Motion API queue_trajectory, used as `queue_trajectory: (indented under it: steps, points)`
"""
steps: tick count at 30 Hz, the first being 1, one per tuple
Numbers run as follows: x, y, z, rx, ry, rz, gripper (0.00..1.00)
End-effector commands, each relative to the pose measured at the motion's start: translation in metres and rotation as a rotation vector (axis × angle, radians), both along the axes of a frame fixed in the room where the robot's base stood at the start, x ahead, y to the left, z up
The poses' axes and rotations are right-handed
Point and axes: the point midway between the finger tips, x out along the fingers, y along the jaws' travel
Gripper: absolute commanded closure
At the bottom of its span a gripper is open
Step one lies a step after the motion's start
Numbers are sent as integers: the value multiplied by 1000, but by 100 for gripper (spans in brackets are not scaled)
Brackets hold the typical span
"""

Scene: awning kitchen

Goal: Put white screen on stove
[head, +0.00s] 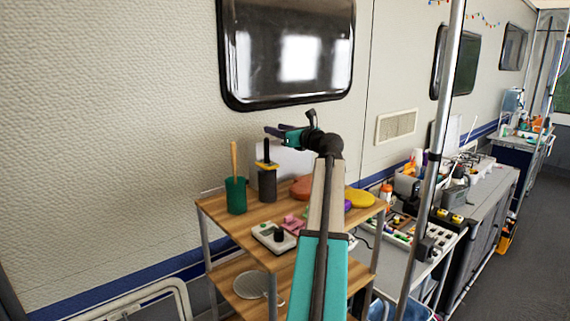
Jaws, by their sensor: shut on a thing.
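My gripper (279,131), with teal and dark parts, is at the end of my raised arm above the wooden shelf. It is shut on a pale panel, which looks like the white screen (288,163). The panel shows just below the fingers, partly hidden by the arm and by things on the shelf. I cannot tell if its lower edge touches the shelf top. What looks like the stove (474,164) is a pale surface with dark fittings on the counter farther right, small and partly hidden.
The wooden shelf (222,215) bears a green pot (236,196), a dark cylinder (267,184), a white box with a knob (271,237) and coloured discs. A metal pole (437,130) stands between shelf and counter. A cluttered grey unit (455,238) is at right. Floor at far right is clear.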

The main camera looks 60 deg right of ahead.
Motion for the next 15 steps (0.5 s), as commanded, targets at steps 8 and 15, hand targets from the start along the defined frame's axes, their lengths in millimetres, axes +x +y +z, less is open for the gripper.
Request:
queue_trajectory:
  steps: [8, 15]
  points:
    - [0, 0, 1, 0, -1, -1, 100]
    - [-1, -1, 7, -1, -2, -1, 100]
